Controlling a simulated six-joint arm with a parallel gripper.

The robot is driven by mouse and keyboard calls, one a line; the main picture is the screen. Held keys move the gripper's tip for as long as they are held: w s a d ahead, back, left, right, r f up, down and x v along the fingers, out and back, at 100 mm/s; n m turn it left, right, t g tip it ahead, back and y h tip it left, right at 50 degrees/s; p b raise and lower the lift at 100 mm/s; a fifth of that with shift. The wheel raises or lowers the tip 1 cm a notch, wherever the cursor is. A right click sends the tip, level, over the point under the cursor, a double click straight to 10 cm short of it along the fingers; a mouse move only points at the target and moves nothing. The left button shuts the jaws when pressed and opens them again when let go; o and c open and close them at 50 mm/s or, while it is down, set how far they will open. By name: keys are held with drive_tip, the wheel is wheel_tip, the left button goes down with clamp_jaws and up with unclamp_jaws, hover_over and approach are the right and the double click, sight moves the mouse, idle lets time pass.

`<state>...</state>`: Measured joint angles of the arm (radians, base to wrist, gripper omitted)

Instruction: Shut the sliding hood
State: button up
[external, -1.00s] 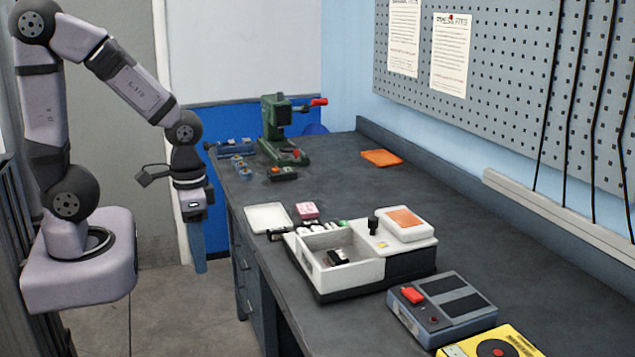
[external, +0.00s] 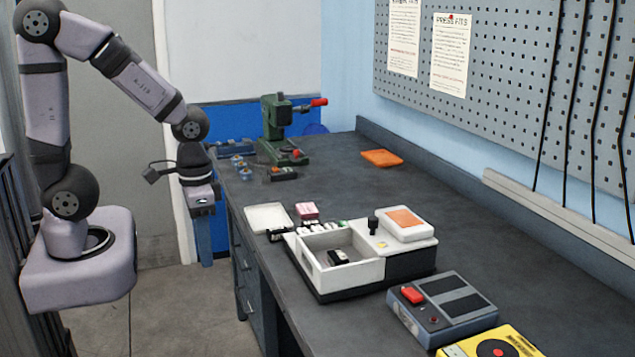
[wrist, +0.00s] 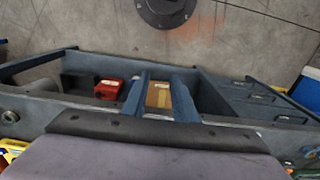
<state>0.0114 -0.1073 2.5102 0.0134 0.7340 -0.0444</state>
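The sliding hood (external: 404,222), a white cover with an orange window, rests at the right end of the white and black machine (external: 330,281) on the bench. A black knob (external: 373,224) stands at the hood's left side. The open chamber left of it shows a small black-and-white part (external: 338,257) inside. My gripper (external: 205,262) hangs pointing down off the bench's left edge, well away from the hood and touching nothing visible. In the wrist view its two blue fingers (wrist: 159,97) stand apart with a gap between them, so it is open and empty.
A white tray (external: 268,217) and a pink box (external: 306,211) sit left of the machine. A grey box with a red switch (external: 443,309) and a yellow device (external: 492,344) are at front right. A green press (external: 280,130) stands at the back.

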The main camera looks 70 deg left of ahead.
drive_tip(key=w+d+r+n+t+y+p, duration=0.15)
drive_tip(key=w+r, duration=0.25)
drive_tip(key=w, duration=0.6)
drive_tip(key=w+d+r+n, duration=0.2)
drive_tip(key=w+r+n, duration=0.1)
drive_tip(key=w, duration=0.6)
drive_tip(key=n+t+y+p, duration=0.2)
drive_tip(key=n, duration=0.2)
approach(372, 219)
drive_tip(key=w, duration=0.1)
drive_tip(key=shift+a+f+g+h, duration=0.25)
drive_tip(key=shift+a+f, duration=0.15)
drive_tip(key=shift+f, duration=0.1)
drive_tip(key=shift+f, duration=0.1)
drive_tip(key=shift+p+x, duration=1.4)
drive_tip(key=shift+x, duration=2.2)
drive_tip(key=shift+a, duration=0.1)
clamp_jaws()
